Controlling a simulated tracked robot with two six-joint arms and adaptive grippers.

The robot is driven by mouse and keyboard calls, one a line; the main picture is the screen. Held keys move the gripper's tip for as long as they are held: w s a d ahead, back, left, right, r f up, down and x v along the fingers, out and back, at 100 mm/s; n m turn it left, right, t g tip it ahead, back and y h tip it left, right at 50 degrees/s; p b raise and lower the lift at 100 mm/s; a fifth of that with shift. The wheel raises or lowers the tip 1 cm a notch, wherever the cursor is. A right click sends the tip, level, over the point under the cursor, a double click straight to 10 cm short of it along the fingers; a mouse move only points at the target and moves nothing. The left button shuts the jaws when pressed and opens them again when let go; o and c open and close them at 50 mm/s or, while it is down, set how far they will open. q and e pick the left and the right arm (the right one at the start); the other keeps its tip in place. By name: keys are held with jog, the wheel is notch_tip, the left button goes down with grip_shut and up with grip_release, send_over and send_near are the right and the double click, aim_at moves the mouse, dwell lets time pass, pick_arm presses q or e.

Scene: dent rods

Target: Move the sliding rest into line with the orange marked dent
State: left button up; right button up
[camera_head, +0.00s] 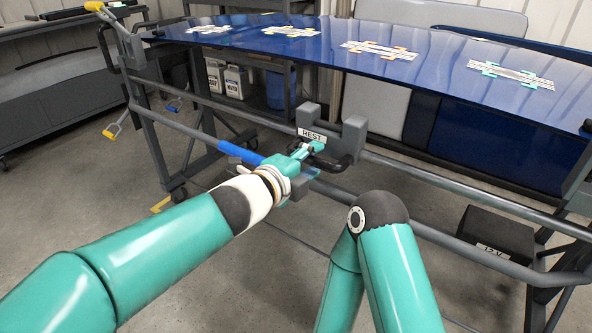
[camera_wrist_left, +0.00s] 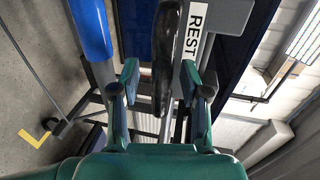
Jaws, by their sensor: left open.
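The sliding rest (camera_head: 354,138) is a grey bracket with a white REST label and a black bar handle (camera_head: 337,164); it sits on the rails below the blue panel. The orange marked dent (camera_head: 380,50) has white striped strips and orange tabs on the panel, up and right of the rest in the head view. My left gripper (camera_head: 316,157) is at the handle. In the left wrist view my left gripper (camera_wrist_left: 162,78) is open, with the handle (camera_wrist_left: 164,45) between its fingers, apart from both. My right gripper is not in view; only that arm shows.
Other marked strips lie on the blue panel (camera_head: 450,90): a teal one (camera_head: 510,74) to the right and two (camera_head: 290,31) to the left. The upper rail (camera_head: 440,178) runs clear to the right. A blue sleeve (camera_head: 238,152) covers part of the lower rail. A black 12 V box (camera_head: 495,235) hangs at right.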

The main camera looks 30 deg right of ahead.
pick_arm(q)
jog(key=v, duration=1.1)
jog(key=shift+a+f, duration=0.15)
jog(key=shift+a, duration=0.15)
